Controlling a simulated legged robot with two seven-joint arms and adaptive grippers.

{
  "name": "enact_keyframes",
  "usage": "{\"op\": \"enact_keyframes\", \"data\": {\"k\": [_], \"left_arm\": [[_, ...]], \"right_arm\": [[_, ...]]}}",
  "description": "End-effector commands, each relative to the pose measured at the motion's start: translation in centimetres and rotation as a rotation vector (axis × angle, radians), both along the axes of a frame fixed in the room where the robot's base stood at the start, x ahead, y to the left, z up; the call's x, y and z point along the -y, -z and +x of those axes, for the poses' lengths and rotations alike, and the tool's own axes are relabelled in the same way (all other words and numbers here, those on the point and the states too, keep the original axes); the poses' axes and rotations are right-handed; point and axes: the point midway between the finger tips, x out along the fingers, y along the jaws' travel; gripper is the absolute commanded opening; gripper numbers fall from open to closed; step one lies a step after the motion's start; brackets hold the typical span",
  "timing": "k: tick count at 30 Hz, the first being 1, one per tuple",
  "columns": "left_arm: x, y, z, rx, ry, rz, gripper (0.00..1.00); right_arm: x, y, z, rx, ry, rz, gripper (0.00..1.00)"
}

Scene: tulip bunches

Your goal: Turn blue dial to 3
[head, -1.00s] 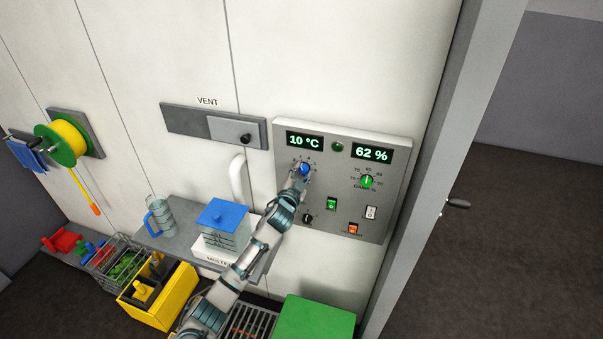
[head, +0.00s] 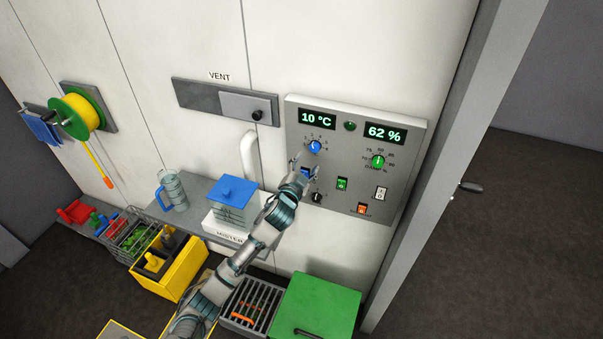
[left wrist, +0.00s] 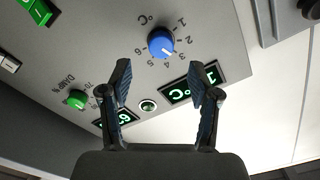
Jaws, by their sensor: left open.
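The blue dial (head: 314,146) is on the upper left of a grey wall panel (head: 405,207), below a display reading 10 °C (head: 317,118). Numbers ring the dial. Its white pointer mark shows, but I cannot tell exactly which number it meets. In the left wrist view the blue dial (left wrist: 161,42) appears upside down, beyond the fingertips. My left gripper (head: 304,167) is open and empty, just below the dial in the head view and apart from it. Its two fingers also show in the left wrist view (left wrist: 158,78). My right gripper is not in view.
A white handle (head: 249,155) and a blue-lidded container (head: 235,195) stand left of my arm.

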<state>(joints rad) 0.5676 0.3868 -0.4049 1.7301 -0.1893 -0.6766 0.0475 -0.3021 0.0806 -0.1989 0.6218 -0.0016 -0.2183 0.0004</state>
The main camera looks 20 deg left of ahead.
Motion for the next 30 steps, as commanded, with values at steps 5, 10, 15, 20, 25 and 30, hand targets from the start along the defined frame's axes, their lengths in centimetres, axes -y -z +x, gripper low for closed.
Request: {"op": "enact_keyframes", "data": {"k": [5,10,15,20,25,30], "left_arm": [[-0.1,0.2,-3.2,-0.002,0.001,0.0,0.62],[-0.1,0.2,-4.5,-0.003,0.0,0.0,0.62],[-0.2,0.2,-4.7,-0.003,0.0,0.0,0.62],[-0.1,0.1,-4.7,-0.003,0.0,0.0,0.62],[-0.2,0.3,-4.6,-0.004,0.001,-0.001,0.62],[-0.8,5.4,-4.0,-0.083,-0.012,-0.014,0.62]], "right_arm": [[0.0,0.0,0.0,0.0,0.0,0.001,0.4],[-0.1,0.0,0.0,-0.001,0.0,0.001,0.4],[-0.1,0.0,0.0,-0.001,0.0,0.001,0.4],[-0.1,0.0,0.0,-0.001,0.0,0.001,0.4],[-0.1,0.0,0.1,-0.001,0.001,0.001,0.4],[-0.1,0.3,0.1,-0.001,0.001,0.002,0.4]]}}
